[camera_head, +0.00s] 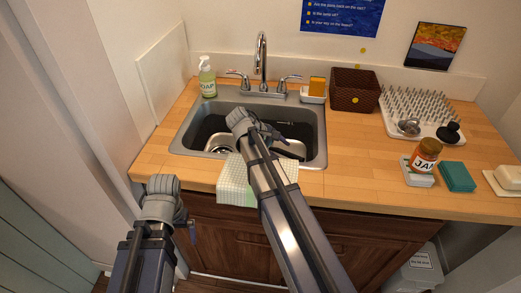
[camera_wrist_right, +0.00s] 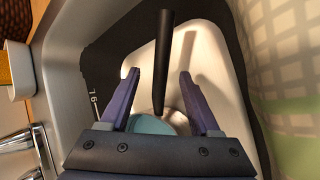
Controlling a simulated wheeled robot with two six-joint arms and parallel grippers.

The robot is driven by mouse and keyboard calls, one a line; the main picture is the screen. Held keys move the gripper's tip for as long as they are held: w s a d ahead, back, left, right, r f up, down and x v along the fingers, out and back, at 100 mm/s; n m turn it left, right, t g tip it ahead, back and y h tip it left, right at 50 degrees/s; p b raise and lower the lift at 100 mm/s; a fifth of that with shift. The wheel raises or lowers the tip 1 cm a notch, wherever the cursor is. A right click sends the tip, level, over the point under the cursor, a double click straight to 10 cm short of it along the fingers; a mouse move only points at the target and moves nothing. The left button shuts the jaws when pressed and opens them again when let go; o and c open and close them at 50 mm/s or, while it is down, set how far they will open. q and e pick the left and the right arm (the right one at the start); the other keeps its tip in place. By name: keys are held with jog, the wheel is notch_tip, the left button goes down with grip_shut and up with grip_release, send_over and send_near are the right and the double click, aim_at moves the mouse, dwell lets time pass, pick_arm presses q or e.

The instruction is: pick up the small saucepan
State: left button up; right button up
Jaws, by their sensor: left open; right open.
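What looks like the small saucepan shows in the right wrist view as a long dark handle (camera_wrist_right: 163,50) with a rounded blue-grey part (camera_wrist_right: 150,125) below it, partly hidden by my gripper. It is in a pale basin (camera_wrist_right: 215,45) inside the sink (camera_head: 312,112). My right gripper (camera_wrist_right: 160,77) is open, with a finger on each side of the handle and gaps showing. In the head view my right gripper (camera_head: 284,131) is over the sink, and my right arm hides much of the basin. My left gripper (camera_head: 191,228) is open and empty in front of the counter, left of the towel.
A checked towel (camera_head: 232,180) hangs over the sink's front edge. The faucet (camera_head: 262,65) and soap bottle (camera_head: 207,78) stand behind the sink. A basket (camera_head: 355,88), drying rack (camera_head: 425,108), jam jar (camera_head: 425,155) and green sponge (camera_head: 457,177) stand on the right. The counter just right of the sink is clear.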

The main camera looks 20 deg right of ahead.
jog(key=shift+b+x, duration=0.45)
jog(key=shift+x, duration=0.45)
jog(key=b+x, duration=0.4)
jog(key=x, duration=0.1)
jog(key=shift+f, duration=0.1)
grip_shut()
dwell(0.8)
